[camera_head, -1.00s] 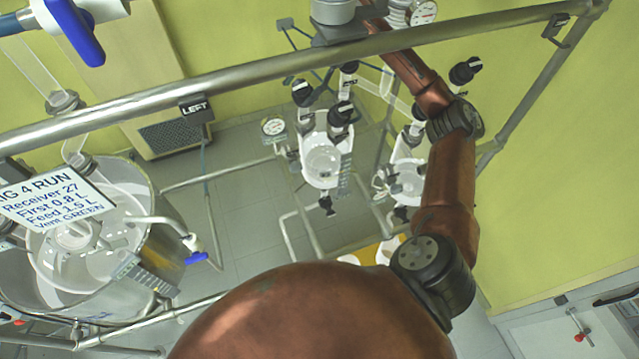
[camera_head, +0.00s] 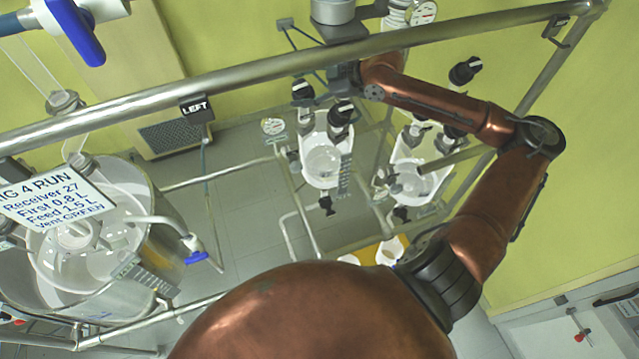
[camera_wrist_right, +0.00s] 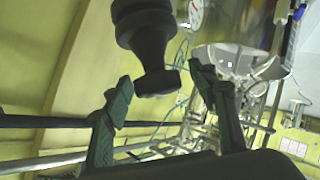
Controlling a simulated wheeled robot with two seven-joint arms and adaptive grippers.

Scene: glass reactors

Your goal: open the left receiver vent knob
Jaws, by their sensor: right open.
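The left receiver (camera_head: 322,160) is a clear glass vessel with a white rim in the middle of the head view. Black knobs stand on top of it, one at its left (camera_head: 302,90) and one at its right (camera_head: 342,111). My right gripper (camera_head: 343,78) is above and behind these knobs, partly hidden by the rail and its own wrist. In the right wrist view my right gripper (camera_wrist_right: 157,95) is open, its dark green fingers apart. A black stepped knob (camera_wrist_right: 148,35) hangs between and just beyond the fingertips, with no clear contact. My left gripper is out of view.
A second glass receiver (camera_head: 418,178) stands at right under my forearm. A large glass reactor (camera_head: 100,250) with a run sign (camera_head: 55,200) is at left.

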